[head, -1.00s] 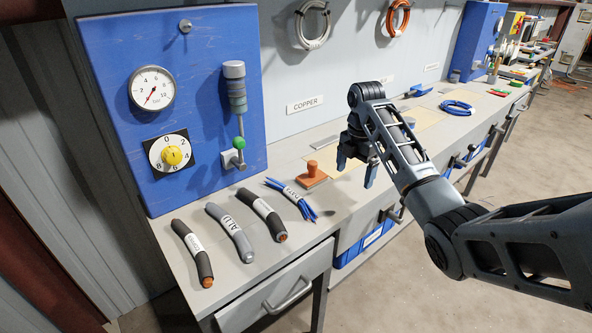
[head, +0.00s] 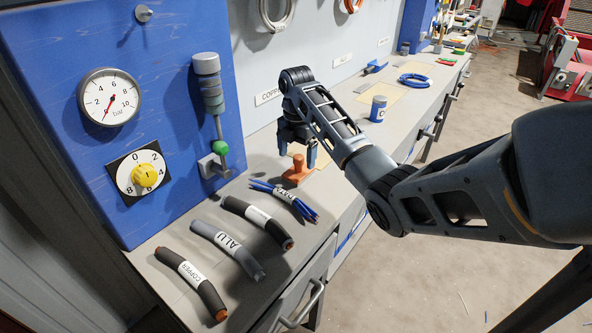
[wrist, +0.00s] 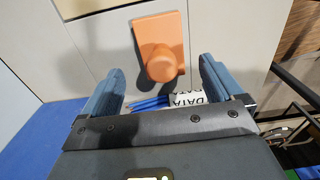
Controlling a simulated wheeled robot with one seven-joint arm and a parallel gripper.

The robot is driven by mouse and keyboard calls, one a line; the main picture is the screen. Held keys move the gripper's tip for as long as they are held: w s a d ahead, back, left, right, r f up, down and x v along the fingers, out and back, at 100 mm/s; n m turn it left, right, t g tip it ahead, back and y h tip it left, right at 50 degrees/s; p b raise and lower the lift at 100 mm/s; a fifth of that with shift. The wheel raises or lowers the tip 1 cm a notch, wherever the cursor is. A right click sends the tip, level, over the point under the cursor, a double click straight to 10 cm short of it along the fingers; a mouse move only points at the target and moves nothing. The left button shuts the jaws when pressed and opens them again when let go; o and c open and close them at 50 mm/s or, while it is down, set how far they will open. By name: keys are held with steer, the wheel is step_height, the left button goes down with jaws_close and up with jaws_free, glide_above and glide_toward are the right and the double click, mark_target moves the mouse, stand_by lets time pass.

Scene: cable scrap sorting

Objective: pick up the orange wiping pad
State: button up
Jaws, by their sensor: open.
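The orange wiping pad (head: 298,170) sits on the grey bench top, beyond the blue cable bundle. It has a flat square base and a round knob on top. In the wrist view the pad (wrist: 161,40) lies ahead of the fingertips, its knob (wrist: 162,66) roughly in line with the gap between the jaws. My gripper (head: 296,148) hangs just above the pad in the head view, pointing down. My gripper (wrist: 160,80) is open, with a finger on each side and nothing held between them.
A blue DATA cable bundle (head: 285,200) lies close to the pad. A dark cable (head: 257,222), the grey ALU cable (head: 228,249) and the COPPER cable (head: 190,282) lie nearer. A blue panel (head: 150,100) stands left. A blue can (head: 378,108) and a blue coil (head: 414,80) are farther along.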

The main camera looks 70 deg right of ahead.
mark_target(298, 156)
steer(key=f, duration=0.5)
steer(key=shift+s+d+f+p, duration=0.1)
steer(key=shift+s+d+p, duration=0.05)
steer(key=shift+s+p, duration=0.15)
steer(key=c, duration=1.3)
steer(key=shift+w+r, duration=0.1)
steer(key=shift+r, duration=0.5)
step_height(298, 156, up, 2)
steer(key=shift+r, duration=0.25)
steer(key=s+d+r, duration=0.3)
steer(key=s+d, duration=0.1)
steer(key=s+d+r, duration=0.4)
steer(key=shift+s+d+r, duration=0.15)
steer(key=shift+d+r, duration=0.05)
